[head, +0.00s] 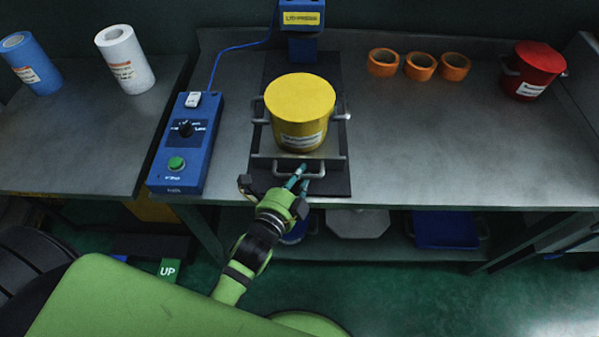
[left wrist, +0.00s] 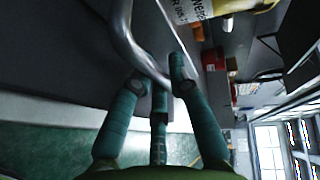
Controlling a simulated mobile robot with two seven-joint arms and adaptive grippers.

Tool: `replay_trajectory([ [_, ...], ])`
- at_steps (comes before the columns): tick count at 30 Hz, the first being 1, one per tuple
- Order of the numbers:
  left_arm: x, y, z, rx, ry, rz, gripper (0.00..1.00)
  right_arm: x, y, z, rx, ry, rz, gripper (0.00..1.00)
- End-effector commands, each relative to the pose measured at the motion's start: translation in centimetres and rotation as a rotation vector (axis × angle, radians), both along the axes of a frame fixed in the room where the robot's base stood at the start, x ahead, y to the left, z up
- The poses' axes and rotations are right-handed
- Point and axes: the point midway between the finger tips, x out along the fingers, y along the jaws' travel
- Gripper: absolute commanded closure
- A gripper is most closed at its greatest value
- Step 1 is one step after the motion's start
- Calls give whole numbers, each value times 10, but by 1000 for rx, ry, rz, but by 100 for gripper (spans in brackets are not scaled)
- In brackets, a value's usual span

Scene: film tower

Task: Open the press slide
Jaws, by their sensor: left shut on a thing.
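The press slide (head: 338,160) is a grey tray at the front of the blue press (head: 303,45), on a dark base plate (head: 335,186). A yellow pot (head: 300,105) with side handles stands on it, upright and below the press head. A curved metal slide handle (head: 316,176) sticks out at the front. My left gripper (head: 299,178) is shut on this handle. In the left wrist view its teal fingers (left wrist: 158,82) close around the handle bar (left wrist: 128,45), which crosses between them. The pot shows at the top edge of that view. My right gripper is not in view.
A blue control box (head: 185,143) with a green button stands left of the slide. Orange tape rolls (head: 420,67) and a red pot (head: 532,70) stand at the right back. Two rolls, blue (head: 32,64) and white (head: 125,60), stand on the left table. The bench's right middle is clear.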

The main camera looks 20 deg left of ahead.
Motion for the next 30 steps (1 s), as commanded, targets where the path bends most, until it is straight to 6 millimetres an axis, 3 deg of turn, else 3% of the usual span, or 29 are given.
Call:
replay_trajectory([
  [6,0,-1,0,-3,1,-1,100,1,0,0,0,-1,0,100],
  [7,0,-1,0,-3,1,-1,70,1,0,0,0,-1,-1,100],
  [8,0,-1,0,-3,1,-1,58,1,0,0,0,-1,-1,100],
  [20,-3,0,0,-1,1,0,57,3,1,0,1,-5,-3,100],
  [23,-14,1,1,-1,3,0,57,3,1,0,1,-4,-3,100],
  [30,-61,7,10,-1,6,0,57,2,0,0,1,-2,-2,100],
])
